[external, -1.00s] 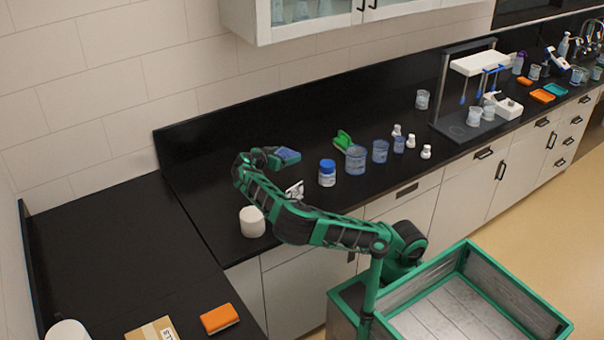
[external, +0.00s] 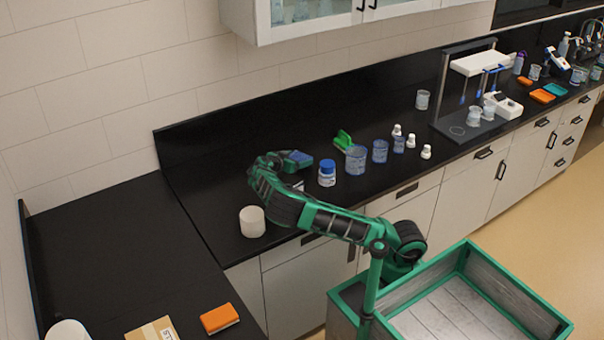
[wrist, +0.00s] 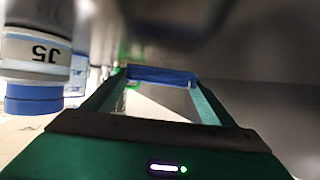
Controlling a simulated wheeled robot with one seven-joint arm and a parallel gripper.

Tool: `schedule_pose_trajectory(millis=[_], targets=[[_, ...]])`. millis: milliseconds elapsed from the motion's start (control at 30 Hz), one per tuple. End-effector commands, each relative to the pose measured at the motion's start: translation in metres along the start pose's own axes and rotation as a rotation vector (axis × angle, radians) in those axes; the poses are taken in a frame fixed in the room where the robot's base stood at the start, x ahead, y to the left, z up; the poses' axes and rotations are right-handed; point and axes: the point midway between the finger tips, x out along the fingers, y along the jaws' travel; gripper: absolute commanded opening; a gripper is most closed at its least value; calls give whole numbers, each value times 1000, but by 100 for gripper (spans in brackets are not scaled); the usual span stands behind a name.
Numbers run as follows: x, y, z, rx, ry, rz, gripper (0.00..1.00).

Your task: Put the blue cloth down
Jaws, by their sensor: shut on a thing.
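The blue cloth (external: 299,158) is a small flat blue piece at the end of my arm, over the black counter. In the wrist view the blue cloth (wrist: 160,75) spans the gap between my two fingertips. My gripper (wrist: 158,82) is shut on it. My gripper also shows in the external view (external: 291,158), low near the counter, left of the blue-capped white bottle. I cannot tell whether the cloth touches the counter.
The blue-capped bottle (external: 327,174) stands close right of my gripper; its label reads J5 in the wrist view (wrist: 35,55). Beakers (external: 356,160) and a green object (external: 343,140) stand further right. A white jar (external: 252,221) is at front left. Counter behind is clear.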

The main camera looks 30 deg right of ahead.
Motion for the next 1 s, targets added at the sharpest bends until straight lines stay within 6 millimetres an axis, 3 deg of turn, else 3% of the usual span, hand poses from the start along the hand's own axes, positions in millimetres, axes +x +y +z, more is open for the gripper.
schedule_pose_trajectory(millis=[133,467,500,567,900,1000], targets=[[8,1,16,1,1,3,56],[8,0,18,1,1,1,56],[8,0,18,1,0,1,85],[8,0,18,1,0,1,96],[7,0,16,1,0,1,96],[-2,-1,17,0,1,-2,96]])
